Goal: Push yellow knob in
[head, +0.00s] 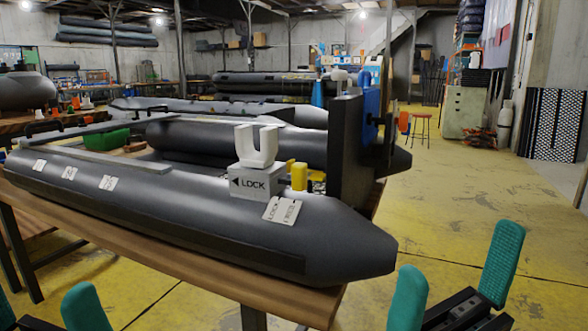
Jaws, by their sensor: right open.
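The yellow knob (299,176) stands upright beside the white box marked LOCK (257,182), on top of the near tube of the grey inflatable boat (200,215). A white U-shaped cradle (256,146) rises from the box. My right gripper (456,252) is at the bottom right, with its teal fingers wide apart and nothing between them. It is to the right of the boat's tube end, apart from the knob. My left gripper (42,292) shows only partly at the bottom left, its teal fingers apart and empty.
The boat rests on a wooden table (140,262). A dark upright board with a blue part (373,95) stands behind and right of the knob. A green bin (107,139) lies further left. The yellow floor on the right is mostly clear.

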